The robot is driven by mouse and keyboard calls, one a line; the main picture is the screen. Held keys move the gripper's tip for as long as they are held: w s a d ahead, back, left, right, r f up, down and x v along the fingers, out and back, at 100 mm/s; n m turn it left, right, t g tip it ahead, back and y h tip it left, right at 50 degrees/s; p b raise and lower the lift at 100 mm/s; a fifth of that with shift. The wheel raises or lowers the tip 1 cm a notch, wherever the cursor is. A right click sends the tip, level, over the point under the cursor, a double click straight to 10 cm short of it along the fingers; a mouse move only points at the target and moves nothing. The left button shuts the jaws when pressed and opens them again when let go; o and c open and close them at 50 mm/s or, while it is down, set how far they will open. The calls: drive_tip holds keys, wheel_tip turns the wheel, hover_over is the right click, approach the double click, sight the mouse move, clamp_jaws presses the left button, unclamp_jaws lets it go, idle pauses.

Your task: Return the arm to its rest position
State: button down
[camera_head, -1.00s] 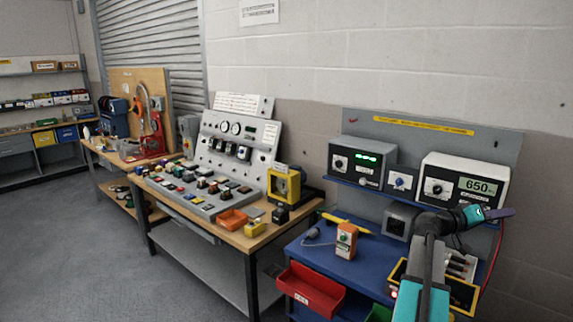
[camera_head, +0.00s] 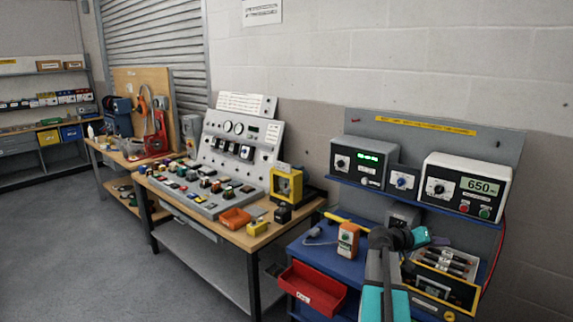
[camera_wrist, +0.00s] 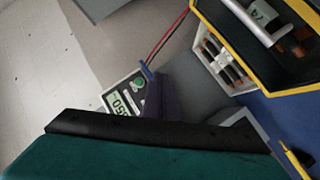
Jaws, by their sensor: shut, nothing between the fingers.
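My gripper (camera_head: 441,240) is at the right in the head view, above the blue bench and in front of the grey back panel. Its dark purple fingers are shut with nothing visible between them. In the wrist view my gripper (camera_wrist: 166,97) points toward the meter with the lit display. My arm rises from the bottom edge of the head view, bent at an elbow, with teal sections. The gripper appears apart from the things around it.
A yellow-edged box with cylindrical parts (camera_head: 447,262) lies just below and right of my gripper. A meter reading 650 (camera_head: 464,188) stands on the shelf above.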

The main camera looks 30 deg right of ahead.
drive_tip(key=w+a+f+n+t+y, duration=0.1)
drive_tip(key=w+a+f+n+y, duration=0.1)
drive_tip(key=w+a+f, duration=0.55)
drive_tip(key=w+a+f+n+t+y, duration=0.25)
drive_tip(key=a+f, duration=0.55)
drive_tip(key=a, duration=0.6)
drive_tip(key=w+a+f+n+t+y, duration=0.1)
drive_tip(key=w+a+f+y, duration=0.2)
drive_tip(key=w+a+f, duration=0.45)
drive_tip(key=s+a+f+n+y, duration=0.2)
drive_tip(key=a+f, duration=0.2)
drive_tip(key=a, duration=0.8)
drive_tip(key=s+a+f+n+y, duration=0.1)
drive_tip(key=s+a+f+y, duration=0.2)
drive_tip(key=a, duration=1)
drive_tip(key=s+a+f+n+y, duration=0.15)
drive_tip(key=a+f, duration=0.35)
drive_tip(key=a, duration=0.7)
drive_tip(key=s+f+g+b, duration=0.6)
drive_tip(key=s+f+b, duration=0.4)
drive_tip(key=s+f, duration=1.5)
wheel_tip(320, 180, down, 4)
drive_tip(key=shift+s+a+r+n+g+y, duration=0.25)
drive_tip(key=shift+a+n+g+y, duration=0.05)
drive_tip(key=shift+g, duration=0.05)
drive_tip(key=shift+d, duration=0.15)
